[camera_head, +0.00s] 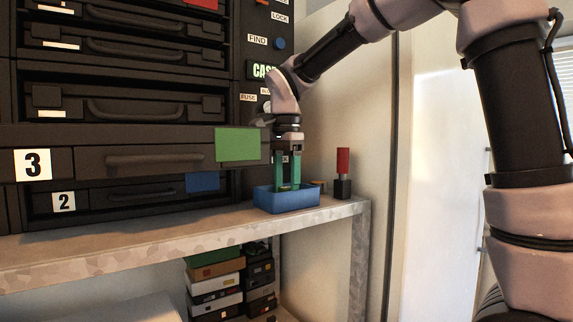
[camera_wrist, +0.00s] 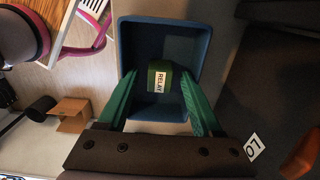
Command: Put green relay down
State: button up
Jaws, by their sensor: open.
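The green relay (camera_wrist: 160,77), with a white label reading RELAY, lies inside a blue bin (camera_wrist: 201,42) in the wrist view. The blue bin (camera_head: 286,201) stands on the metal shelf in the head view, where its front wall hides most of its inside. My gripper (camera_wrist: 158,101) points down into the bin with its two green fingers apart, one on each side of the relay. In the head view my gripper (camera_head: 288,186) reaches below the bin's rim. The wrist view shows gaps between the fingers and the relay.
The metal shelf (camera_head: 150,235) runs along the front of a dark rack with several drawers. A red-handled tool (camera_head: 343,172) stands right of the bin. Several stacked boxes (camera_head: 215,280) sit below the shelf. The shelf left of the bin is clear.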

aim_at(287, 187)
notch_tip(287, 187, up, 11)
jog(key=s+d+f+n+t, duration=0.2)
jog(key=s+d+f, duration=0.1)
jog(key=d, duration=0.4)
jog(key=s+d+f+n+t+y, duration=0.1)
jog(key=s+d+f+n+t, duration=0.1)
jog(key=s+d, duration=0.3)
jog(key=s+d+f+n+t+y, duration=0.1)
jog(key=s+d+f+n+t, duration=0.2)
jog(key=d, duration=0.8)
jog(key=shift+s+d+f, duration=0.15)
jog(key=shift+s+f, duration=0.3)
jog(key=shift+f, duration=0.2)
